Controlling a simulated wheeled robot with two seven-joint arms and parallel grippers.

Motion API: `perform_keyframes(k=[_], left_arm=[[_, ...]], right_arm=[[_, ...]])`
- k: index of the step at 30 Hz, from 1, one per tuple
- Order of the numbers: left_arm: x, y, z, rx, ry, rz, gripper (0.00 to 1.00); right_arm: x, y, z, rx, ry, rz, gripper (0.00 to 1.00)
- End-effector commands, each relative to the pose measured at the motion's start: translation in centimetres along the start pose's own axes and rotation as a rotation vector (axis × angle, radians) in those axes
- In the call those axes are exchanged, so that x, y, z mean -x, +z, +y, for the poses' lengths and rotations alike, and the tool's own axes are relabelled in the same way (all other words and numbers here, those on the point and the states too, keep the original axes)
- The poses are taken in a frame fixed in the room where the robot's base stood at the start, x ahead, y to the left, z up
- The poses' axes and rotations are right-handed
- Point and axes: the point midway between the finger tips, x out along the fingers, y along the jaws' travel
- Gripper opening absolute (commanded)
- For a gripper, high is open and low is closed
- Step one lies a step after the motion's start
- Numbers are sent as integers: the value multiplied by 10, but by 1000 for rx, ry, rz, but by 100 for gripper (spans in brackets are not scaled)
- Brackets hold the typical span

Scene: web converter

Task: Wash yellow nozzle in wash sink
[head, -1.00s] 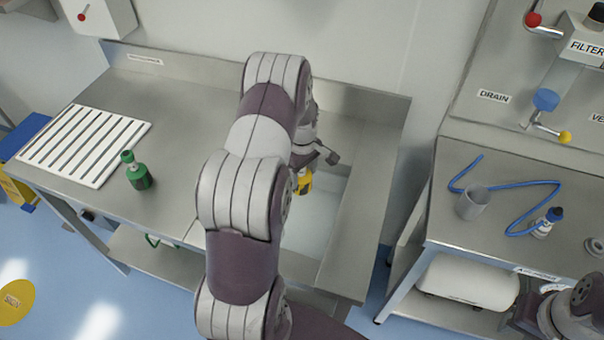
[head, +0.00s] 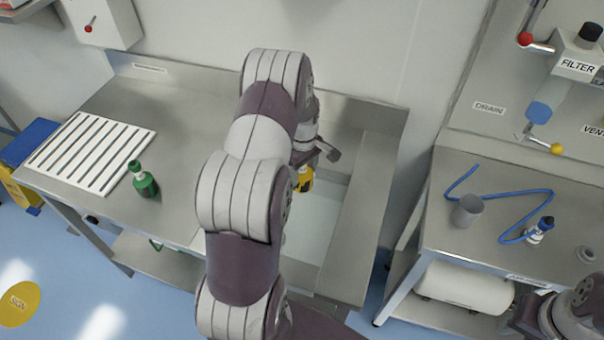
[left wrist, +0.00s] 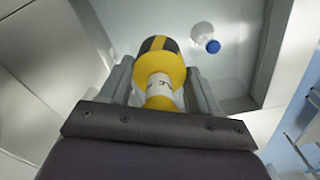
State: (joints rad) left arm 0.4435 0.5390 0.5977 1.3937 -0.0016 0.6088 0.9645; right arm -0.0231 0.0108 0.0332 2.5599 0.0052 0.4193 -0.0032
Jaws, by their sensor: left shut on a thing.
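The nozzle is over the wash sink (head: 308,232), a pale basin set in the steel counter. The sink's floor (left wrist: 235,70) lies behind the nozzle in the wrist view. In the head view my left arm hides most of the gripper and part of the sink. My right arm (head: 578,305) shows at the lower right; its jaws are unclear.
A green bottle (head: 143,180) and a white slatted rack (head: 88,152) are on the counter's left.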

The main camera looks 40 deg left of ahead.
Motion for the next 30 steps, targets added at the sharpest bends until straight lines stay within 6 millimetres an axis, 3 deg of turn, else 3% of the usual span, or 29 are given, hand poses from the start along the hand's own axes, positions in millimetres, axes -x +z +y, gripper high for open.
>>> perform_keyframes(k=[3, 30], left_arm=[[-23, 0, 0, 0, 0, 0, 29], [-146, 0, 0, 0, -1, -1, 29]], right_arm=[[-17, 2, 0, 0, 0, 0, 37], [-100, 12, 0, 0, 0, 0, 37]])
